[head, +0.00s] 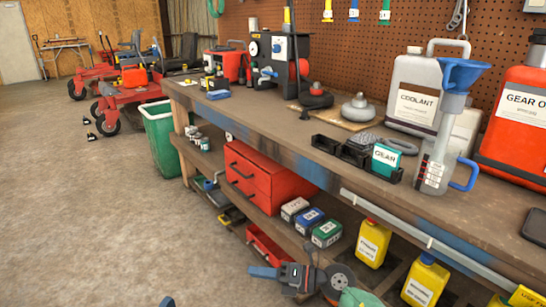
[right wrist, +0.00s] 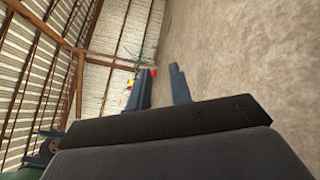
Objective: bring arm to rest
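My right gripper (head: 268,272) is low in the head view, in front of the bench's lower shelf, with its fingers pointing left. In the right wrist view its two fingers (right wrist: 161,74) stand apart with nothing between them, so it is open and empty. The fingers appear against the concrete floor and the far wall. A small blue tip at the bottom edge of the head view looks like part of my left gripper (head: 168,302). The rest of the left arm is out of view, so its opening cannot be told.
A long workbench (head: 260,125) runs along the right, bearing a coolant jug (head: 413,95), a funnel jug (head: 437,150) and a gear tray (head: 345,150). Below are a red toolbox (head: 262,178) and yellow bottles (head: 373,243). A green bin (head: 160,140) stands at its far end. The left floor is open.

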